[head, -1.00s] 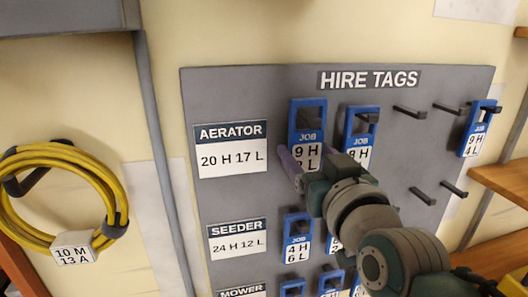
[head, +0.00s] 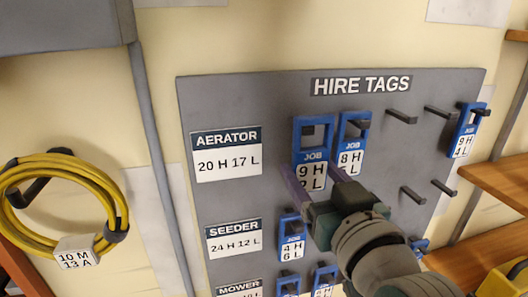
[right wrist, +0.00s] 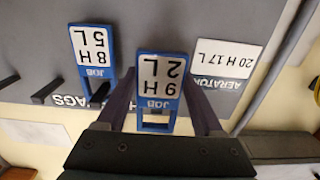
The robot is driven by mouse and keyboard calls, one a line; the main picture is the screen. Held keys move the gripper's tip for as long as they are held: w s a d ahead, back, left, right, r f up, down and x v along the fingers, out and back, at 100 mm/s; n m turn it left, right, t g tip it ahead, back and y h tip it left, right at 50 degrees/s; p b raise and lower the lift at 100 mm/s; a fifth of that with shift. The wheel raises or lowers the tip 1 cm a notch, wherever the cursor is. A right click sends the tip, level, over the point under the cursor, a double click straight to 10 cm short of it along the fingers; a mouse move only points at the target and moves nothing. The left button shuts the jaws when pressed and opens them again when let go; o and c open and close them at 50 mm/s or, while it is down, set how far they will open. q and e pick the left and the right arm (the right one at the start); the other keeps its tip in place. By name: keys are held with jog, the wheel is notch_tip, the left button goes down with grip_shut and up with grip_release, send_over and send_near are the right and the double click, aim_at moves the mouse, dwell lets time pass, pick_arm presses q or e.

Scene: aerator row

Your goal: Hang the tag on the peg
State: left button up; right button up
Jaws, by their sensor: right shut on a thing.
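The blue-framed JOB tag (head: 312,156) reading 9 H 2 L is at the left of the board's top row, beside the AERATOR label (head: 227,161). My right gripper (head: 318,182) is shut on it. In the right wrist view the tag (right wrist: 160,82) appears upside down between the two dark fingers (right wrist: 162,100). Something dark, which looks like a peg, shows in the tag's window. I cannot tell whether it passes through. My left gripper is not in view.
A second tag (head: 351,158), 8 H 5 L, hangs close on the right. Bare pegs (head: 402,117) stick out farther right, and another tag (head: 465,140) hangs at the board's edge. A yellow cable coil (head: 62,160) hangs left.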

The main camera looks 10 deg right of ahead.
jog(key=shift+s+d+p, duration=0.1)
jog(key=shift+s+p, duration=0.9)
jog(key=shift+s, duration=1.1)
jog(key=s+d+r+p, duration=0.5)
jog(key=d+r+p, duration=0.3)
jog(key=r, duration=0.5)
jog(key=s+a+r+n+g+y+p, duration=0.1)
jog(key=s+a+r+n+y+p, duration=0.1)
jog(key=r, duration=0.6)
jog(key=s+a+r+n+g+y+p, duration=0.1)
jog(key=s+a+r+n+y+p, duration=0.1)
jog(key=r, duration=0.6)
jog(key=s+a+n+y, duration=0.1)
jog(key=s+a+y, duration=0.1)
jog(key=s+y, duration=0.1)
jog(key=shift+s+a+y, duration=0.2)
jog(key=shift+s+y, duration=0.05)
jog(key=shift+y, duration=0.35)
